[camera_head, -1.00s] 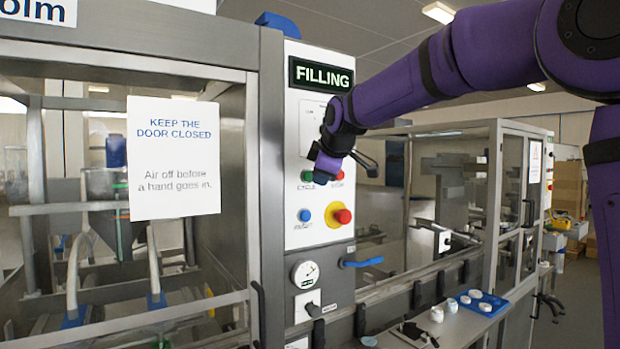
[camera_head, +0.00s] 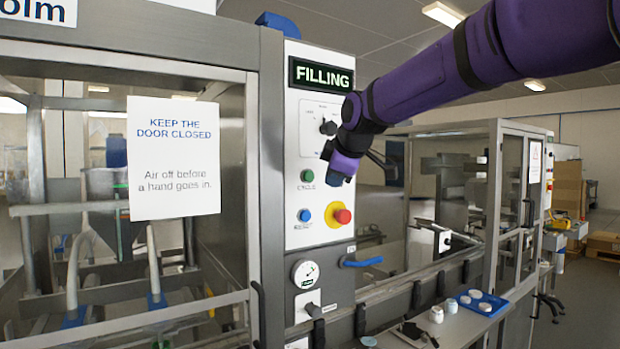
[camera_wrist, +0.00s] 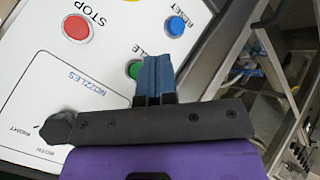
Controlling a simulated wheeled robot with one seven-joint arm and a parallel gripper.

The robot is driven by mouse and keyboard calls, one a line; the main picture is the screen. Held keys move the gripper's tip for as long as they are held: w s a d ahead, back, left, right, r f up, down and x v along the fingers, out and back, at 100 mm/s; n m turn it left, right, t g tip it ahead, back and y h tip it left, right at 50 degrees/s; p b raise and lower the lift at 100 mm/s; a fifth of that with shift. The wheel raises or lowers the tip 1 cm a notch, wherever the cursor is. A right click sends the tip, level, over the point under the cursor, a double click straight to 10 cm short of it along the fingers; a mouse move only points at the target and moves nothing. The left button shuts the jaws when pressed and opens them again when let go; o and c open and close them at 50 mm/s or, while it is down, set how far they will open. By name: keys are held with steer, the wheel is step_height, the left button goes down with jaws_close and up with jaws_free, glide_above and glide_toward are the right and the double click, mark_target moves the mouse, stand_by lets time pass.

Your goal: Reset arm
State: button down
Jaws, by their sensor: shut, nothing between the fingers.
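My gripper (camera_head: 336,178) is in front of the white control panel (camera_head: 296,238) under the lit FILLING sign (camera_head: 322,74). Its blue fingers (camera_wrist: 153,78) are shut with nothing between them, and the wrist view shows them in front of the panel. The green CYCLE button (camera_head: 307,175) shows just left of the fingers; it also appears in the wrist view (camera_wrist: 134,69), partly hidden by them. A black selector knob (camera_head: 328,128) sits above, at my wrist's left. The blue RESET button (camera_head: 304,215) and red stop button (camera_head: 343,216) are below the gripper.
A blue handle (camera_head: 362,262) and a gauge (camera_head: 305,273) are lower on the machine. A glass guarded bay (camera_head: 130,260) with a paper sign (camera_head: 173,158) is at left. A blue tray with jars (camera_head: 484,303) stands on the right shelf (camera_head: 455,328).

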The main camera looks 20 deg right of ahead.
steer(key=shift+s, duration=0.1)
steer(key=s+d+f+m+g, duration=0.1)
steer(key=s+f+m, duration=0.3)
steer(key=s, duration=0.7)
steer(key=s+d+f+m+g, duration=0.1)
steer(key=s+d+f+m, duration=0.2)
steer(key=s, duration=0.9)
steer(key=s+d+f+m+g+h, duration=0.1)
steer(key=s+f+m, duration=0.5)
steer(key=s+f, duration=0.3)
steer(key=s, duration=0.3)
steer(key=shift+s+d+m+g, duration=0.25)
steer(key=shift+d+m+g, duration=0.05)
steer(key=shift+d+g, duration=0.1)
steer(key=shift+w, duration=0.1)
stand_by(3.6)
